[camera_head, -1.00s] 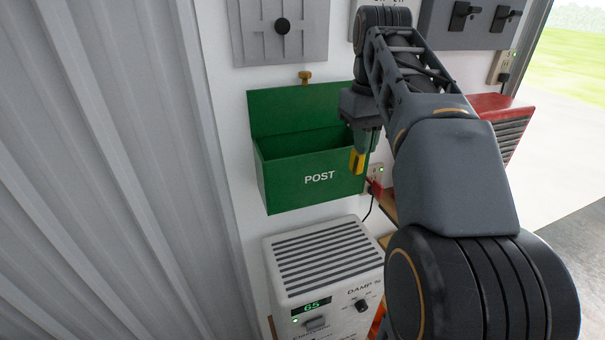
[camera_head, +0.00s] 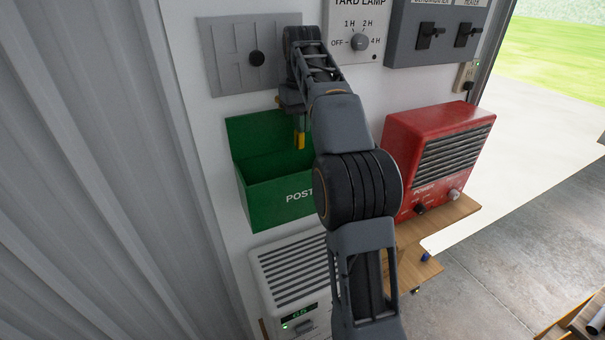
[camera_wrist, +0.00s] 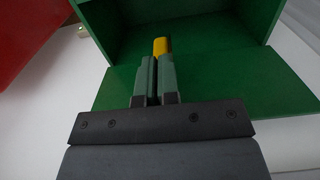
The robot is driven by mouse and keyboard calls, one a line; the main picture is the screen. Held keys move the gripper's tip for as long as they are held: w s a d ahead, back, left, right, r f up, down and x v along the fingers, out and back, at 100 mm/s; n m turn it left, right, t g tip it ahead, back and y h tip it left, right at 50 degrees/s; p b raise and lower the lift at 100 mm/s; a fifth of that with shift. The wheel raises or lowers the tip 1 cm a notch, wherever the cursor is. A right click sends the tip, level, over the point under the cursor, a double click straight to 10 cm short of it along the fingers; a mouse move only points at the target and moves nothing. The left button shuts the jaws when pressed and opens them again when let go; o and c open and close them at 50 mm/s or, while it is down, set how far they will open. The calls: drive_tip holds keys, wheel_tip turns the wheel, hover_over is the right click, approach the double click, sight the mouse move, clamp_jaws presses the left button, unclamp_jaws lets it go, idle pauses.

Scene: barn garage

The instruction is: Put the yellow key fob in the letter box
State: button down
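The green letter box (camera_head: 262,195), marked POST, hangs on the white wall with its lid raised and its top open. My gripper (camera_head: 300,128) is over the right part of the opening, pointing down. It is shut on the yellow key fob (camera_head: 300,141), whose lower part shows below the fingertips. In the wrist view the gripper's fingers (camera_wrist: 154,72) lie close together with the yellow fob (camera_wrist: 161,46) at their tips, against the green inside of the letter box (camera_wrist: 200,30). I cannot tell exactly how deep the fob is relative to the rim.
A white dehumidifier (camera_head: 290,272) stands below the letter box. A red heater (camera_head: 438,155) sits on a wooden shelf (camera_head: 440,225) to the right. A grey panel with a black knob (camera_head: 225,60) and the yard lamp dial (camera_head: 358,42) are above. Corrugated metal (camera_head: 90,180) borders the left.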

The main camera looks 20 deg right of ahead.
drive_tip(key=f, duration=0.6)
drive_tip(key=f+b, duration=0.1)
drive_tip(key=f, duration=1)
drive_tip(key=shift+s+f, duration=0.25)
drive_tip(key=shift+f, duration=0.1)
drive_tip(key=c, duration=1.8)
unclamp_jaws()
drive_tip(key=shift+f+b, duration=0.2)
drive_tip(key=shift+b, duration=0.1)
drive_tip(key=o, duration=0.4)
drive_tip(key=shift+o, duration=0.2)
drive_tip(key=shift+r, duration=0.1)
